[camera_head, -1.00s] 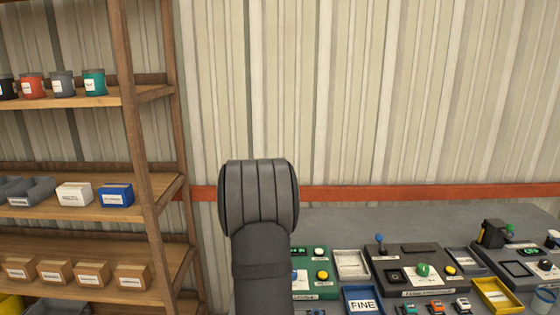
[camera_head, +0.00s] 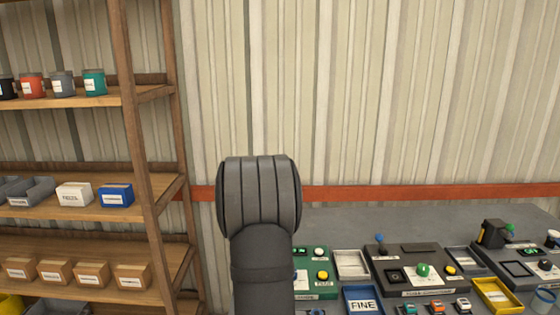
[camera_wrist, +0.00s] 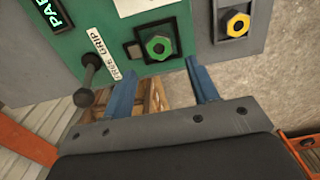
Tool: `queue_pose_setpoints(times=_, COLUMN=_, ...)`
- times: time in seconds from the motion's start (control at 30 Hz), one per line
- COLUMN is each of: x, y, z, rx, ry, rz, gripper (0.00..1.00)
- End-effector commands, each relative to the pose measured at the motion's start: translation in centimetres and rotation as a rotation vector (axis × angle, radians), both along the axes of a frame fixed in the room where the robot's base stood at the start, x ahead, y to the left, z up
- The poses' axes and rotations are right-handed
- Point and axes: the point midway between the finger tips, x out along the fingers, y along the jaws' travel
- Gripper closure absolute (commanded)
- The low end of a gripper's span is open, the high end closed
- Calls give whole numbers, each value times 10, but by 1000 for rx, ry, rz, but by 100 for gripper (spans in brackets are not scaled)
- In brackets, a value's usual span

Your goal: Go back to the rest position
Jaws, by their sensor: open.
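My gripper (camera_wrist: 163,85) shows in the wrist view with its two blue fingers apart and nothing between them. Beyond the fingertips is a green panel (camera_wrist: 120,40) with a green nut-shaped part (camera_wrist: 159,46) on a dark square mount and a dark lever (camera_wrist: 88,75). In the head view my gripper is not visible; my dark grey arm (camera_head: 259,230) stands in the middle, in front of the wall. It hides the left end of the workbench.
The grey workbench (camera_head: 400,220) holds a green station (camera_head: 318,285), a dark station (camera_head: 410,265), a blue tray labelled FINE (camera_head: 345,300), a yellow tray (camera_head: 495,295) and small toy cars. A wooden shelf (camera_head: 115,205) with cups, bins and boxes stands left. Space above the bench is clear.

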Motion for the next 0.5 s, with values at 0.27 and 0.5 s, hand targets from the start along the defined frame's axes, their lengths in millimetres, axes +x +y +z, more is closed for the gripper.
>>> queue_pose_setpoints(times=0.27, x=-1, y=0, z=-58, rx=0, ry=3, rz=0, gripper=46)
queue_pose_setpoints(times=0.5, x=1, y=0, z=-11, rx=0, ry=-5, rz=0, gripper=46)
